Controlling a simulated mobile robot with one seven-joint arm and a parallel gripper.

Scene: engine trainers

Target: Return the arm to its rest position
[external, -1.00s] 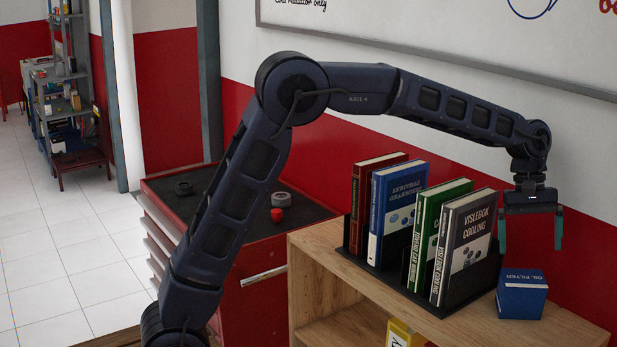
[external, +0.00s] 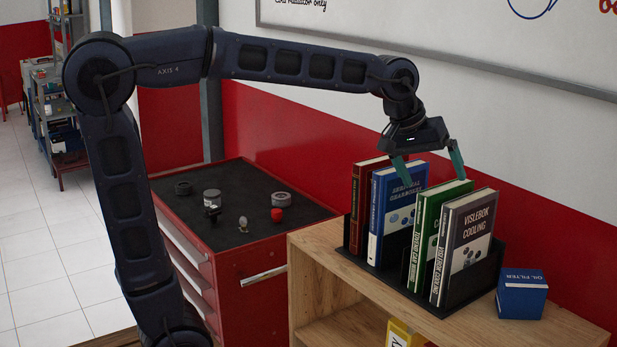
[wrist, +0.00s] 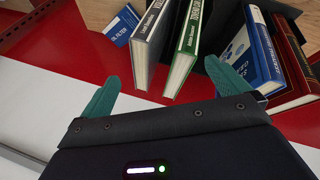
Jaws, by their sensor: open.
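My gripper (external: 430,166) is open and empty, with its two teal fingers apart, above the row of books in the external view. One finger overlaps the blue book (external: 398,208) in the picture and the other is above the green book (external: 440,225); I cannot tell if either touches. In the wrist view my gripper (wrist: 170,88) shows both fingers spread, with the books beyond them. My arm is raised and bent, reaching right from its elbow at the upper left.
A black book holder (external: 470,285) with several books stands on a wooden shelf (external: 575,335). A blue oil filter box (external: 521,295) sits at its right. A red tool cabinet (external: 240,265) bears small parts. The whiteboard wall is behind.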

